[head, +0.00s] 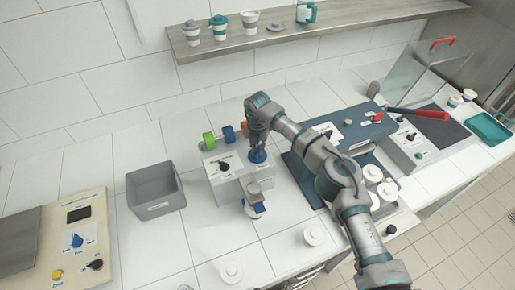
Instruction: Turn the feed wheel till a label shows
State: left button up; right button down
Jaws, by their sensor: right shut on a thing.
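A grey and blue outlet part (254,198) sticks out at the front of the box. I cannot make out a label there. My left gripper is not in view.
Cups (219,27) stand on the shelf (320,30) above.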

jog(key=shift+s+a+f, duration=0.1)
jog(key=shift+s+f, duration=0.1)
jog(key=shift+f, duration=0.05)
jog(key=c, duration=1.2)
grip_release()
jog(key=shift+r, duration=0.2)
jog(key=shift+w+r, duration=0.1)
jog(key=shift+r, duration=0.1)
notch_tip(320, 180, up, 11)
jog(key=shift+a+r, duration=0.15)
jog(key=shift+r, duration=0.05)
